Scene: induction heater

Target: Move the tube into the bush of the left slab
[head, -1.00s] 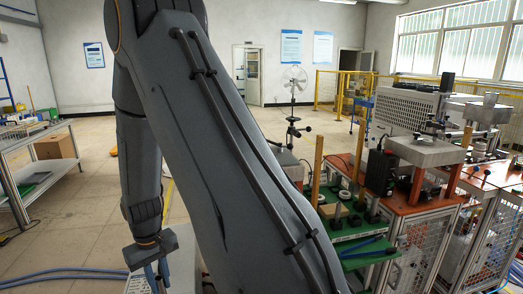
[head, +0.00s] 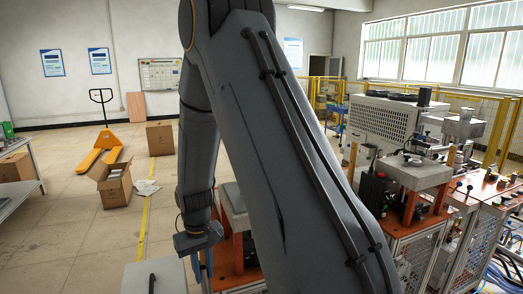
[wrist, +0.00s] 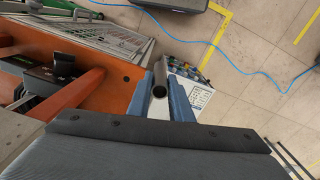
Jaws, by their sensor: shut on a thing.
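My gripper (head: 203,268) hangs low in the head view, its blue fingers partly cut off by the frame's bottom edge. In the wrist view my gripper (wrist: 160,100) is shut on the dark, hollow tube (wrist: 160,82), whose open end shows between the fingers. A grey slab on orange posts (head: 231,197), likely the left slab, stands right behind my gripper and is largely hidden by my arm. Its bush is not visible. The other grey slab (head: 416,173) stands farther right, with small parts on top. The tube is apart from both slabs.
Orange machine framework (wrist: 115,90) lies close on the left of the wrist view. A grey box with a dark handle (head: 152,277) is at the bottom of the head view.

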